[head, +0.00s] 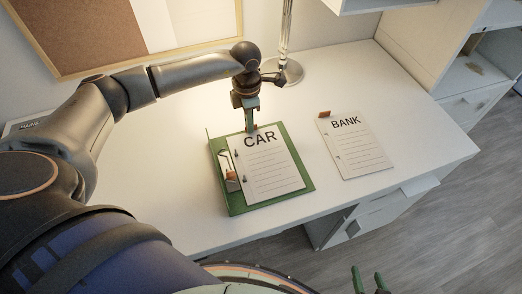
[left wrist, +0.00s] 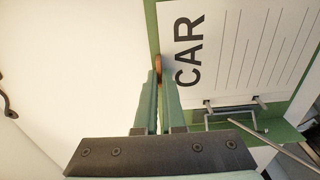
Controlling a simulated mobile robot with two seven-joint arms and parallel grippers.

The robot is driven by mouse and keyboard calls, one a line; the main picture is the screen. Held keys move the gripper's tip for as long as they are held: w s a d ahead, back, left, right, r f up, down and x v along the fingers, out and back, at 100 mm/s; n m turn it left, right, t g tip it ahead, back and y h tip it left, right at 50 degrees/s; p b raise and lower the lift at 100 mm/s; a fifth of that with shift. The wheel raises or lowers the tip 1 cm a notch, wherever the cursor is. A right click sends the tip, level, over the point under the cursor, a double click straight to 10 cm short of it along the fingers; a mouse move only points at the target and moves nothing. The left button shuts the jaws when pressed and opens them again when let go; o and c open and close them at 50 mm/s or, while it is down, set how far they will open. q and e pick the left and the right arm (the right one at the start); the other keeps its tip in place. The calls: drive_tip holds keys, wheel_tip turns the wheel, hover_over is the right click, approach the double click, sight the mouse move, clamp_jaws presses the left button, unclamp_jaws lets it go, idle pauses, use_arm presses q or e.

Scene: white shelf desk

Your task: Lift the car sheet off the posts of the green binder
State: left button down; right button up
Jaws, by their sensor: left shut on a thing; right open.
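The green binder (head: 226,203) lies open on the white desk. The white car sheet (head: 273,171) lies on it, with the binder's posts (head: 239,166) along its left edge; the posts also show in the left wrist view (left wrist: 233,103). My left gripper (head: 250,130) points down at the sheet's top edge. It is shut on the small brown tab of the car sheet, and this tab (left wrist: 158,62) shows between the fingertips in the left wrist view. My right gripper (head: 369,278) is open and empty at the bottom of the head view, away from the desk.
A bank sheet (head: 354,148) with a brown tab (head: 324,114) lies to the right of the binder. A lamp stand (head: 287,72) stands behind. A cork board (head: 85,38) is at the back left. A shelf unit (head: 425,50) is at the right. The desk is clear left of the binder.

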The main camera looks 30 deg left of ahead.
use_arm(q)
wheel_tip(320, 180, up, 8)
drive_tip(key=shift+b, duration=0.45)
drive_tip(key=shift+f+b, duration=0.45)
drive_tip(key=shift+f, duration=0.2)
drive_tip(key=shift+f+b, duration=0.5)
drive_tip(key=shift+f, duration=0.25)
use_arm(e)
drive_tip(key=shift+w+a+f, duration=0.15)
drive_tip(key=shift+a+f, duration=0.1)
drive_tip(key=shift+f, duration=0.2)
drive_tip(key=shift+w+a+f, duration=0.1)
drive_tip(key=shift+a+f, duration=0.1)
drive_tip(key=shift+f, duration=0.2)
use_arm(q)
drive_tip(key=shift+r, duration=0.1)
use_arm(e)
drive_tip(key=shift+s, duration=0.2)
